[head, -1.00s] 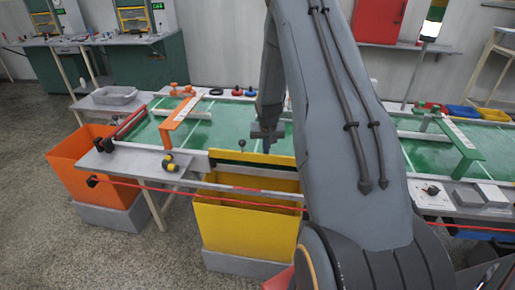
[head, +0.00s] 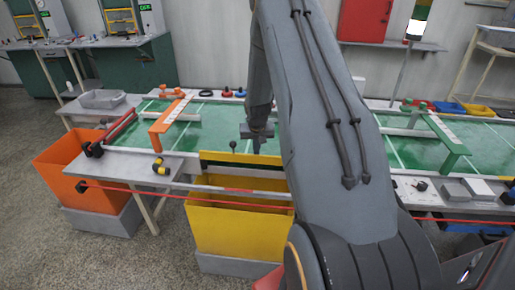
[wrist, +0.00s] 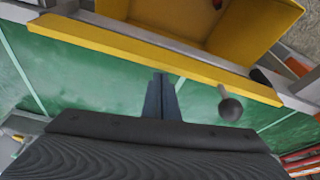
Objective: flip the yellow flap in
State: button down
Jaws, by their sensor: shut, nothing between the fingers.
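The yellow flap (head: 243,159) runs along the front edge of the green table, above the yellow bin (head: 238,228). In the wrist view the flap (wrist: 150,58) is a long yellow bar, with the bin (wrist: 215,25) open beyond it. A dark ball knob (wrist: 231,108) on a short stem stands at the flap's table side; it also shows in the head view (head: 233,144). My gripper (head: 257,150) is over the green table behind the flap. Its fingers (wrist: 160,80) are shut and empty, left of the knob in the wrist view, apparently clear of the flap.
An orange bin (head: 80,172) and orange bracket (head: 168,123) are to the left. A red line (head: 140,190) crosses in front of the bins. A yellow-black item (head: 160,166) lies on the table's near left corner. Green surface (head: 215,115) around my gripper is mostly clear.

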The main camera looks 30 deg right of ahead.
jog(key=shift+w+d+r+b, duration=0.15)
jog(key=shift+w+d+r, duration=0.1)
jog(key=shift+w+d, duration=0.25)
jog(key=shift+w+d+r+b, duration=0.15)
jog(key=shift+w+d+r, duration=0.1)
jog(key=shift+w+d, duration=0.25)
jog(key=b+v, duration=0.2)
jog(key=v, duration=0.7)
jog(key=shift+w+a+r, duration=0.15)
jog(key=shift+a+r, duration=0.15)
jog(key=shift+a, duration=0.05)
jog(key=s+a+r+n+y, duration=0.1)
jog(key=s+a+r, duration=0.1)
jog(key=s+a, duration=0.45)
jog(key=s+a+r+n, duration=0.2)
jog(key=s+a, duration=0.1)
jog(key=a, duration=0.6)
jog(key=s+a+r+n+g, duration=0.1)
jog(key=s+a, duration=0.5)
jog(key=s, duration=0.2)
jog(key=s+a+n+g, duration=0.1)
jog(key=s+a, duration=0.5)
jog(key=s, duration=0.3)
jog(key=shift+s+r+n+y, duration=0.25)
jog(key=shift+r+n+y, duration=0.1)
jog(key=shift+n+y, duration=0.05)
jog(key=shift+a, duration=0.1)
